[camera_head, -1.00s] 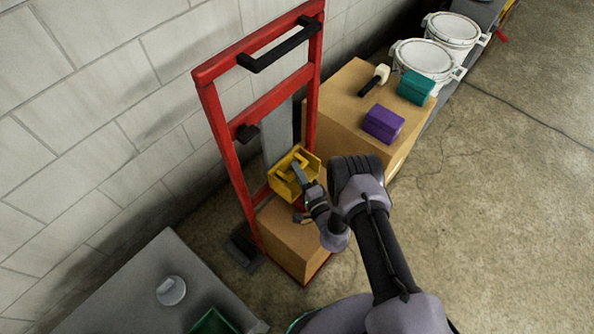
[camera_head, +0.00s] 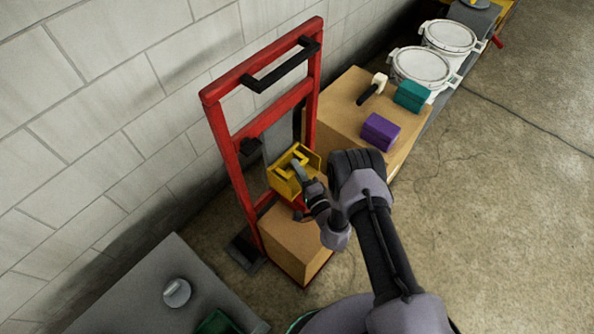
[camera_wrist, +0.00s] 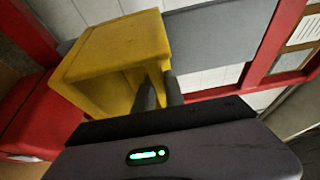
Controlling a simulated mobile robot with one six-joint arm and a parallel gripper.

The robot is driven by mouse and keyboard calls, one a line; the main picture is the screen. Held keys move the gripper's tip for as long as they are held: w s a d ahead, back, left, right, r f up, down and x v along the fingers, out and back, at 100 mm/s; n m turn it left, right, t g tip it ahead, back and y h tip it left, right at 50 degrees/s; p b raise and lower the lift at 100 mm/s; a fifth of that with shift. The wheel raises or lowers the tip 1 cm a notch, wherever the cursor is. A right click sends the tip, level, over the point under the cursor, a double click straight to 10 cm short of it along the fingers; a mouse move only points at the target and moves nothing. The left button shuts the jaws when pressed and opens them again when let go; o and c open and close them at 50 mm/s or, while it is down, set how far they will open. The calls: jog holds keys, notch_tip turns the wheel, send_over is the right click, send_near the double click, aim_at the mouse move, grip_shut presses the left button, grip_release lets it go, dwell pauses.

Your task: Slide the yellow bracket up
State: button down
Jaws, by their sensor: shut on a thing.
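The yellow bracket (camera_head: 285,182) is a box-like piece on the grey strip (camera_head: 277,140) inside the red hand-truck frame (camera_head: 229,150). It sits above the cardboard box at the foot of the frame. My gripper (camera_head: 298,170) reaches it from the right and is shut on part of it. In the wrist view the yellow bracket (camera_wrist: 110,60) fills the upper left, and the fingers (camera_wrist: 160,92) of my gripper close on its near right edge. The exact piece between the fingertips is partly hidden.
A cardboard box (camera_head: 290,245) stands below the bracket. Another box (camera_head: 345,112) behind carries a purple block (camera_head: 380,132), a teal block (camera_head: 411,96) and a mallet (camera_head: 372,88). A grey table (camera_head: 140,300) is at lower left. Open floor lies right.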

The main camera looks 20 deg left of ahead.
notch_tip(320, 180, up, 7)
jog(key=p, duration=0.3)
jog(key=shift+w+a, duration=0.1)
jog(key=shift+w, duration=0.05)
jog(key=c, duration=1.4)
grip_release()
jog(key=shift+r, duration=0.1)
jog(key=p+v, duration=0.8)
jog(key=v, duration=0.9)
jog(key=shift+s+d, duration=0.25)
